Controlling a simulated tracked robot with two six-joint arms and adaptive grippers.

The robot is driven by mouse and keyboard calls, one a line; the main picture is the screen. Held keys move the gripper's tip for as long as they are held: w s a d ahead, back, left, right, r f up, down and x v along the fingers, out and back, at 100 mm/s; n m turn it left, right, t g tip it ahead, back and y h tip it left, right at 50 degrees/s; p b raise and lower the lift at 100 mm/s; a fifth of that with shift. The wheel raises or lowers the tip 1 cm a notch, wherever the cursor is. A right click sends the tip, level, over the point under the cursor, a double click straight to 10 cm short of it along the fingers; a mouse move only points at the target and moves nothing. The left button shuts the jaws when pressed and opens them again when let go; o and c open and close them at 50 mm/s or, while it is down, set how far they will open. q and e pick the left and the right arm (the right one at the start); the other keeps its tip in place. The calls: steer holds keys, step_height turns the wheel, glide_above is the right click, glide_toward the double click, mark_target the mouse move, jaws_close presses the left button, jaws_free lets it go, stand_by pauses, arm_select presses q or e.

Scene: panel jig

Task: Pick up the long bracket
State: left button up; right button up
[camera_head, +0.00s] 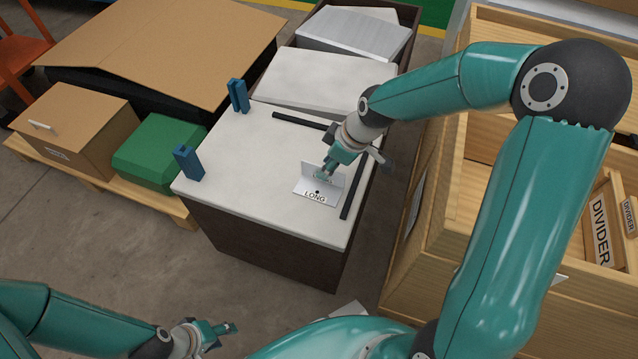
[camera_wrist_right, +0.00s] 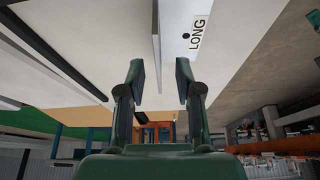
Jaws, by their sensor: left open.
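The long bracket (camera_head: 312,190) is a pale, L-shaped piece labelled LONG. It sits on the white tabletop near its right side, with one flange flat and one upright. In the right wrist view, its labelled flange (camera_wrist_right: 178,35) shows at the top, with the thin upright flange beside it. My right gripper (camera_head: 326,171) is low at the bracket and hides part of it in the head view. Its fingers (camera_wrist_right: 160,78) are apart, with the upright flange's edge between them; contact cannot be told. My left gripper (camera_head: 217,329) is open and empty at the lower left, away from the table.
Dark strips (camera_head: 300,121) lie along the tabletop's (camera_head: 235,160) back and right sides. Blue uprights (camera_head: 188,163) stand at its left. A wooden crate (camera_head: 450,200) with dividers is close on the right. Cardboard boxes (camera_head: 75,125) and a green box (camera_head: 160,150) are left.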

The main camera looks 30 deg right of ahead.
mark_target(319, 184)
steer(key=shift+b+x, duration=0.65)
steer(key=shift+x, duration=1.6)
steer(key=shift+s+d+f, duration=0.15)
steer(key=shift+d+f, duration=0.05)
jaws_close()
